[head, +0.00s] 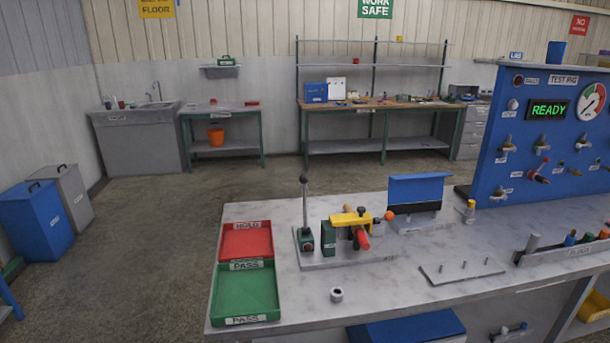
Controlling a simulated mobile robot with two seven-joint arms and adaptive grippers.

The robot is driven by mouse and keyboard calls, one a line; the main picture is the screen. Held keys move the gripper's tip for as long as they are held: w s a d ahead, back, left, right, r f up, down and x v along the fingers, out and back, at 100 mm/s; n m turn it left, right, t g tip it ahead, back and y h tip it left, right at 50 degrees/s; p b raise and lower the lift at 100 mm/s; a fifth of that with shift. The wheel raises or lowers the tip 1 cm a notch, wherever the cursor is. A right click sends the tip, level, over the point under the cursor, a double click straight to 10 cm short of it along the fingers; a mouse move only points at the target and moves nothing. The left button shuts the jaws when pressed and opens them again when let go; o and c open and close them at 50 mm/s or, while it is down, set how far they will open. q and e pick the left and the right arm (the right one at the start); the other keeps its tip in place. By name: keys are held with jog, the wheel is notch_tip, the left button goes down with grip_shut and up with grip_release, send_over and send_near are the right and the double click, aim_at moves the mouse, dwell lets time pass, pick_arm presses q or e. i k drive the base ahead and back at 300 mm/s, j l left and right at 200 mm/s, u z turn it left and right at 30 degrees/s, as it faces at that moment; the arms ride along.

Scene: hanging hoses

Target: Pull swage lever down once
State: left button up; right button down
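An upright grey lever (305,205) with a dark knob on top rises from a small base at the left end of a grey plate on the bench (280,332). It looks like the swage lever, but no label can be read on it. To its right on the same plate is a yellow-topped device (350,219) with a green block, a red handle (362,240) pointing toward the front and an orange ball (389,215) at its right end. Neither of my grippers shows in the head view.
A small metal ring (336,295) sits in front of the plate. A blue guard (417,187), pegged plate (462,271) and blue READY test panel (548,130) stand to the right.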

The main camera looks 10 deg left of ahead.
aim_at(304, 178)
jog(key=i+j+z, duration=0.1)
jog(key=j, duration=0.25)
jog(key=i+j+z, duration=0.1)
jog(key=i+j, duration=0.15)
jog(key=j, duration=0.15)
jog(key=i+j+z, duration=0.1)
jog(key=j, duration=0.3)
jog(key=i+j+z, duration=0.15)
jog(key=j, duration=0.25)
jog(key=i+j+z, duration=0.1)
jog(key=j, duration=0.3)
